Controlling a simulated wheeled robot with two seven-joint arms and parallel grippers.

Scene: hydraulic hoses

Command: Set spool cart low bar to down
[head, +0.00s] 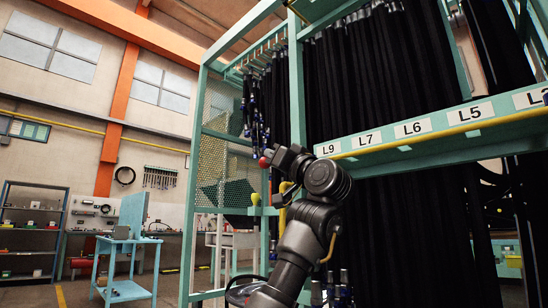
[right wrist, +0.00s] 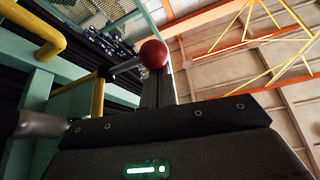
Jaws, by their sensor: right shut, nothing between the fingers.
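The teal hose rack (head: 298,80) fills the middle and right of the head view. A red ball knob (right wrist: 153,54) on a grey rod shows just beyond my right fingertips in the right wrist view; the knob is also small in the head view (head: 267,154). My right gripper (right wrist: 158,84) is shut and empty, close to the knob; I cannot tell whether they touch. A bent yellow bar (right wrist: 40,32) is at the upper left of the wrist view. I cannot tell which part is the low bar. My left gripper is out of view.
Black hoses (head: 380,70) hang behind a shelf edge with labels such as L9, L7 and L6 (head: 411,129). A blue-green work table (head: 122,290) and a dark shelf unit (head: 35,210) stand at the left. Open floor lies left of the rack.

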